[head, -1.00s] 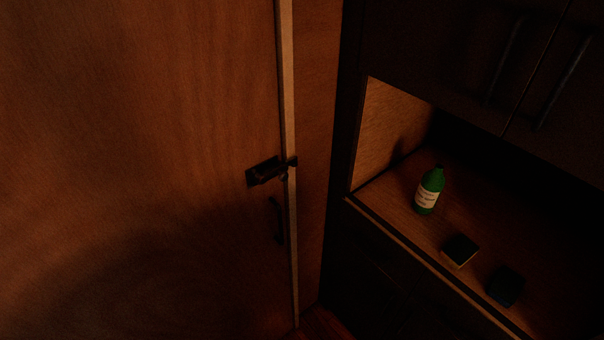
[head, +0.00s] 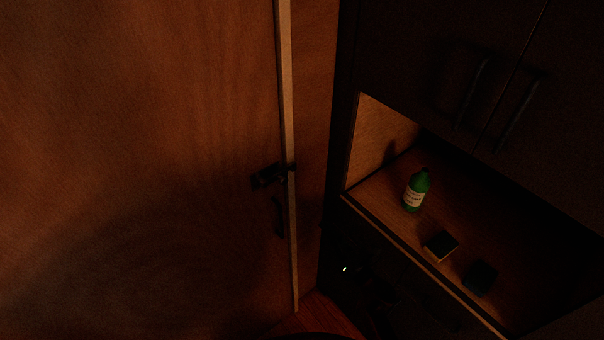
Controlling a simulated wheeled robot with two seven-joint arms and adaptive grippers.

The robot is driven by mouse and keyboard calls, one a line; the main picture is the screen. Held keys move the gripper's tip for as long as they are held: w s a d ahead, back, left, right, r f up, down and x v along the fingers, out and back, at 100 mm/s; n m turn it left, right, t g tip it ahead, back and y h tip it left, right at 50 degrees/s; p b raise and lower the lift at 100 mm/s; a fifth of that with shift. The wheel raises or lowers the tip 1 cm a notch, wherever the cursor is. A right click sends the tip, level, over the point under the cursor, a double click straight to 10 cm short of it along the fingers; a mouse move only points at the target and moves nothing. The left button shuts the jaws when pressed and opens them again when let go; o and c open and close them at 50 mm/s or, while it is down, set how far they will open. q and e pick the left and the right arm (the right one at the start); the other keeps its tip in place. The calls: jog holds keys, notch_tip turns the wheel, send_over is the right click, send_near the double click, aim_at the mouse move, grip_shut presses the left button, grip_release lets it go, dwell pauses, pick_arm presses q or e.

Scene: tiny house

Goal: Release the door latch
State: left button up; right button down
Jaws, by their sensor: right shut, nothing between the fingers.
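The brown wooden door (head: 140,130) fills the left of the head view and looks closed. Its dark latch (head: 267,177) sits near the door's right edge, with its end reaching the pale frame strip (head: 288,120). A dark door handle (head: 278,216) is just below the latch. My right gripper (head: 358,272) shows dimly at the lower middle, in front of the dark lower cabinet, below and right of the latch and apart from it. It is shut and empty; its outline is mostly lost in shadow. My left gripper is not in view.
At the right, a lit cabinet niche (head: 380,187) holds a green bottle (head: 416,190) and two small dark blocks (head: 440,246) (head: 480,278). Upper cabinet doors with long handles (head: 472,92) (head: 518,112) hang above it. A strip of wooden floor (head: 325,310) shows below.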

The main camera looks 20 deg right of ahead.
aim_at(282, 177)
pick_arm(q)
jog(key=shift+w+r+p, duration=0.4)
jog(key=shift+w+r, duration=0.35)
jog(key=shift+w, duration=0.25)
pick_arm(e)
jog(key=s+a+r+n+y, duration=0.1)
jog(key=r+n, duration=0.2)
jog(key=r, duration=0.3)
jog(key=s+a+r+n+t+y, duration=0.1)
jog(key=a+r+n, duration=0.1)
jog(key=r, duration=0.4)
jog(key=shift+s+n+y, duration=0.3)
jog(key=shift+n, duration=0.4)
jog(key=shift+w+a, duration=0.1)
pick_arm(q)
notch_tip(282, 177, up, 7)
jog(key=p, duration=0.6)
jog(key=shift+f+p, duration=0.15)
jog(key=shift+p, duration=0.2)
pick_arm(e)
jog(key=w+a+r, duration=0.3)
jog(key=w+r, duration=0.3)
jog(key=w, duration=0.3)
jog(key=shift+a+r, duration=0.15)
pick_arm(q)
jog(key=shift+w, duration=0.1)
